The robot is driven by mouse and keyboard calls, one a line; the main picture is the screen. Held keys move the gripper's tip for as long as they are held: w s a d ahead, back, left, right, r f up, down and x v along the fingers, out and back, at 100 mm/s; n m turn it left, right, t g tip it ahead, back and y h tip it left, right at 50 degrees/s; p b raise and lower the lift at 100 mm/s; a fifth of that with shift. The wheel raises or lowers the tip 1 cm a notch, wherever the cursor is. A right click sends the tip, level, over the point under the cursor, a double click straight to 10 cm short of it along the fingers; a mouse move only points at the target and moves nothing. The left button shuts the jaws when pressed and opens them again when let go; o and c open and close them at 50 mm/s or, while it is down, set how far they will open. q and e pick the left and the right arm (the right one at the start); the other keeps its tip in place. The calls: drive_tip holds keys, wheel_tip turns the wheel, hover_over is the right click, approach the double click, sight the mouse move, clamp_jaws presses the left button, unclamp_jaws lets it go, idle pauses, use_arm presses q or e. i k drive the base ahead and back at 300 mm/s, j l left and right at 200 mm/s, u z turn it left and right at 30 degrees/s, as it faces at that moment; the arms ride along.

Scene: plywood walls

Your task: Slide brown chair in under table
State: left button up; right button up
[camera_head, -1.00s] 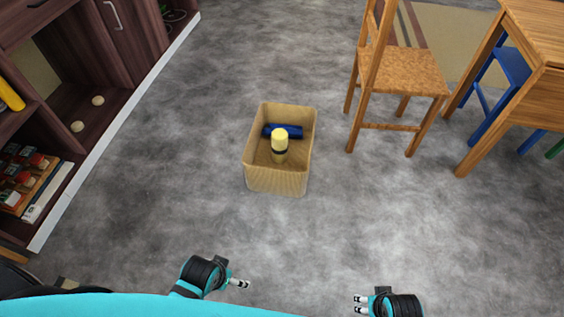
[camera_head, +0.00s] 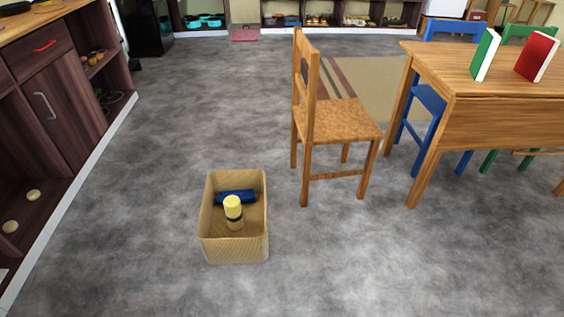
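The brown wooden chair (camera_head: 335,118) stands upright on the grey floor, right of centre. Its backrest is on the left and its seat faces right toward the table. The wooden table (camera_head: 520,122) stands to the right, and the chair is outside it, with a small gap between seat edge and table leg. Neither of my grippers shows in the head view now.
A wooden box (camera_head: 234,250) holding a yellow bottle (camera_head: 233,212) and a blue object (camera_head: 236,196) stands in front of the chair, to the left. A blue chair (camera_head: 428,100) and green chair (camera_head: 497,160) are at the table. Dark cabinets (camera_head: 60,95) line the left.

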sight(345, 122)
drive_tip(key=i+l+u, duration=0.25)
drive_tip(key=i+l, duration=0.35)
drive_tip(key=i+l+u, duration=0.2)
drive_tip(key=i+l, duration=0.35)
drive_tip(key=l, duration=0.15)
